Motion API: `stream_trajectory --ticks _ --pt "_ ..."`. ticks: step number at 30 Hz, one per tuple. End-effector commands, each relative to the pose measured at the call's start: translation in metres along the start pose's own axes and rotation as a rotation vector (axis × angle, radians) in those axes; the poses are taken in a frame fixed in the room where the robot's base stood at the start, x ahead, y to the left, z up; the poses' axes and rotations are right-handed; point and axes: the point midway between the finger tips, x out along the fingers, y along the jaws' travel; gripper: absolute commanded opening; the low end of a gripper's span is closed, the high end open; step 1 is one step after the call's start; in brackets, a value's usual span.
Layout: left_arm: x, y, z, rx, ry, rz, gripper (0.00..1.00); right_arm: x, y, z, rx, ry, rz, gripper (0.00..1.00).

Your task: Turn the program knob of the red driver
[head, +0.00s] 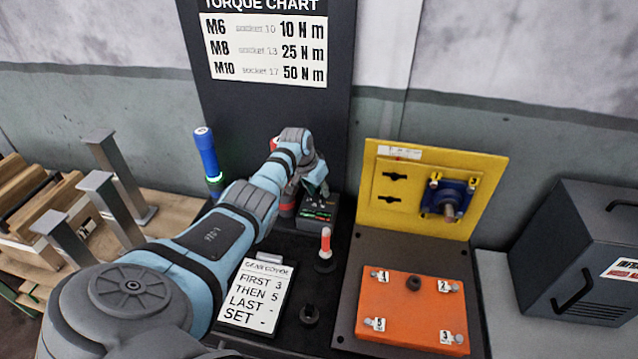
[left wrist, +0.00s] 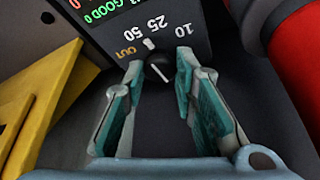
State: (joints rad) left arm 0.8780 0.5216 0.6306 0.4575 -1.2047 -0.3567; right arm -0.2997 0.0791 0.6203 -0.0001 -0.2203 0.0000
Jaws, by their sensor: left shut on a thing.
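My left gripper (head: 314,188) reaches down to a dark control box (head: 318,214) at the foot of the torque chart panel. In the left wrist view, its two teal-padded fingers (left wrist: 157,82) are shut on a small dark knob (left wrist: 157,69) with a pale line. Printed around the knob on the box face are 10, 25, 50 and an orange OUT. The box also shows lit green GOOD text. A red driver body (left wrist: 302,45) stands beside the box; in the head view the arm partly hides it (head: 287,206). My right gripper is out of view.
A blue driver (head: 207,152) with a green-lit ring stands left of the arm. An orange cover plate (head: 414,308) and a yellow upright panel (head: 405,212) are at the right.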

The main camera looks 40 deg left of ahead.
Motion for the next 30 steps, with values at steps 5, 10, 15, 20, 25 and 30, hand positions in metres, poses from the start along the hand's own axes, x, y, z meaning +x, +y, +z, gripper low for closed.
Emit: stream_trajectory --ticks 5,10,15,20,25,30 --pt "0.002 0.0011 0.002 0.025 -0.005 0.014 0.0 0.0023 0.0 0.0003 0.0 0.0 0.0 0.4" --pt "0.0018 0.0012 0.0022 0.03 -0.006 0.016 0.0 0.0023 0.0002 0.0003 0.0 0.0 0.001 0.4" --pt "0.0018 0.0014 0.0023 0.03 -0.007 0.016 0.0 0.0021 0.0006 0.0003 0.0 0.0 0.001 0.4" --pt "0.0017 0.0014 0.0021 0.03 -0.006 0.016 0.43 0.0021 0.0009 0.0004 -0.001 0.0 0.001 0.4" --pt "0.0009 0.0008 0.0012 0.029 -0.004 0.015 0.48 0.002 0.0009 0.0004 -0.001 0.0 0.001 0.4" --pt "-0.0002 0.0003 0.0006 0.029 -0.003 0.014 0.48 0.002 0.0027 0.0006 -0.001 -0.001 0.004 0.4"
